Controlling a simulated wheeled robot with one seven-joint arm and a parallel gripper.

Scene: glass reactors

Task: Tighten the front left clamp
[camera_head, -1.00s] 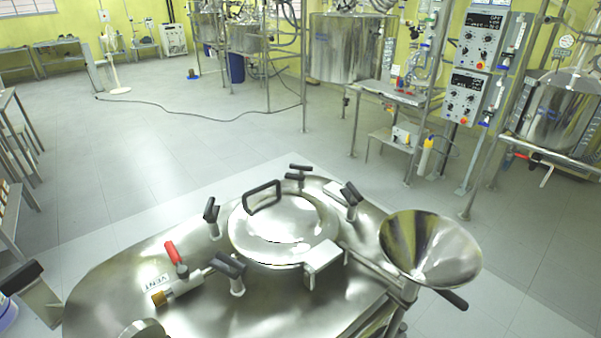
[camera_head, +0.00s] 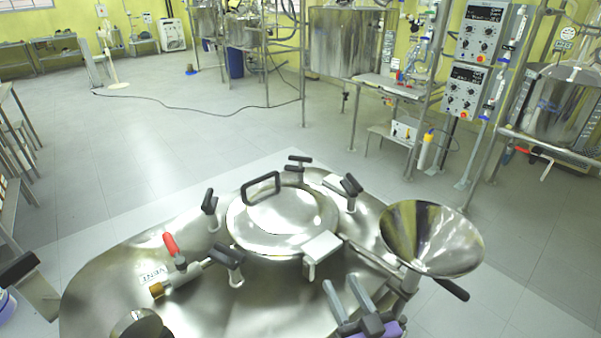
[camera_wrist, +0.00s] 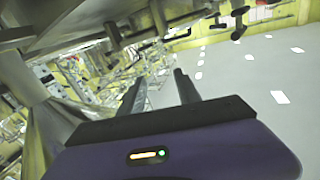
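The front left clamp (camera_head: 228,257) has a black bar handle on a short silver post. It stands at the front left rim of the round steel lid (camera_head: 280,215), beside the vent valve. Similar black-handled clamps stand at the back left (camera_head: 209,202), the back (camera_head: 298,160) and the right (camera_head: 351,186) of the lid. My gripper (camera_head: 347,291) is at the bottom of the head view, right of and nearer than the front left clamp and apart from it. Its two dark fingers are spread and empty; they also show open in the wrist view (camera_wrist: 160,88). I cannot make out the front left clamp in the wrist view.
The red-handled vent valve (camera_head: 172,248) lies just left of the front left clamp. A steel hinge block (camera_head: 322,246) sits at the lid's front right. A wide steel funnel (camera_head: 430,237) stands to the right, near my gripper. The vessel top between gripper and clamp is mostly clear.

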